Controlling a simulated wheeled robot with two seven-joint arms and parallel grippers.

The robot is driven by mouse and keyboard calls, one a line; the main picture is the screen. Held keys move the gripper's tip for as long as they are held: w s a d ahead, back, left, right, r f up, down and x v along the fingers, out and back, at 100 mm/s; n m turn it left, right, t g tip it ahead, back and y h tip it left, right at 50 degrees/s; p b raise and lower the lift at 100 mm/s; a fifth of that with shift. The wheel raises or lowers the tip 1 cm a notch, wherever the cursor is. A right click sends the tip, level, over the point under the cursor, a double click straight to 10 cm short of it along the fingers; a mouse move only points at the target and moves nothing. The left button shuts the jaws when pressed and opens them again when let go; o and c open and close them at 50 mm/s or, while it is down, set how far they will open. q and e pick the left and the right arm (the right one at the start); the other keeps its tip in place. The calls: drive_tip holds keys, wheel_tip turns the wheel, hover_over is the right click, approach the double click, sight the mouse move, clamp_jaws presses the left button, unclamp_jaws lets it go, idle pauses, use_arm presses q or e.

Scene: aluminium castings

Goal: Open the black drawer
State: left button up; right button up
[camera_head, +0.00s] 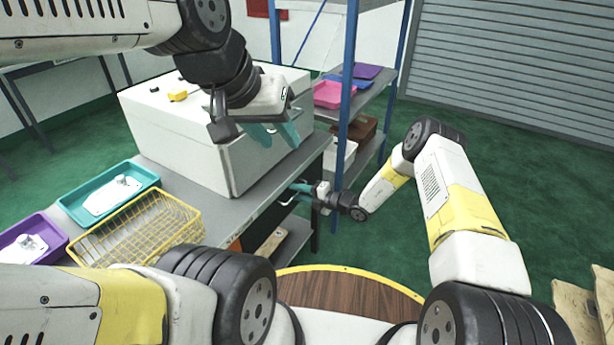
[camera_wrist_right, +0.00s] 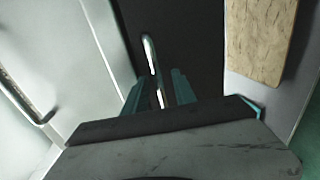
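The black drawer (camera_wrist_right: 190,35) appears as a dark surface in the right wrist view, with a shiny metal bar handle (camera_wrist_right: 150,52). My right gripper (camera_wrist_right: 160,90) has its two teal fingers apart, with the near end of the handle showing between them. I cannot tell whether they touch it. In the head view my right gripper (camera_head: 298,187) is at the bench's right end, below the top, and the drawer front is mostly hidden. My left gripper (camera_head: 275,134) is open and empty, high in front of the white box.
The white box (camera_head: 165,135) stands on the grey bench (camera_head: 235,210). A teal tray (camera_head: 70,204), a yellow wire basket (camera_head: 135,232) and a purple tray (camera_head: 58,236) lie at left. A blue-post shelf (camera_head: 348,90) stands behind.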

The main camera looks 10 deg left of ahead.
clamp_jaws()
idle(1.3)
